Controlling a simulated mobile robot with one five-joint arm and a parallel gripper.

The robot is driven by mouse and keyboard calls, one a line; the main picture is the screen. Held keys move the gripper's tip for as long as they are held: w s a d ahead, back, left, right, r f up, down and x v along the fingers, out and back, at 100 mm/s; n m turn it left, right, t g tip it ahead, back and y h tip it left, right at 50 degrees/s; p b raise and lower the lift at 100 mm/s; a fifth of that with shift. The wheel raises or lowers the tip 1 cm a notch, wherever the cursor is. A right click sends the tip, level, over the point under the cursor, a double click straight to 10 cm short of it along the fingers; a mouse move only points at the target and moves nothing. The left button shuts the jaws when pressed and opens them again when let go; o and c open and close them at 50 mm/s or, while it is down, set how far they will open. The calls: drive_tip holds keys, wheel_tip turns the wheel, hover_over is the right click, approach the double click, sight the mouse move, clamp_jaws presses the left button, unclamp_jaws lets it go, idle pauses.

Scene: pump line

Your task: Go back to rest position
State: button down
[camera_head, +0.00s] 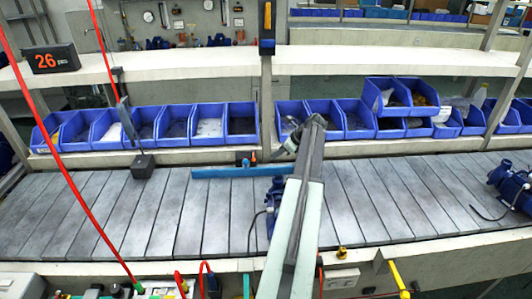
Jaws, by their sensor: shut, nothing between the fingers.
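My arm reaches up from the bottom middle, over the slatted conveyor (130,215). My gripper (287,146) is at its far end, small and dark, in front of the row of blue bins. It looks shut and I see nothing held in it. The arm hides part of a blue pump (274,203) on the conveyor.
Blue bins (168,128) with parts line the shelf behind the conveyor. Another blue pump (514,186) sits at the far right. A red cable (62,148) hangs at the left. A blue bar (233,172) lies along the conveyor's back edge.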

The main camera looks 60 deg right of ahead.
drive_tip(key=p+v, duration=0.2)
drive_tip(key=v, duration=0.3)
drive_tip(key=shift+w+a+r, duration=0.1)
drive_tip(key=shift+a, duration=0.1)
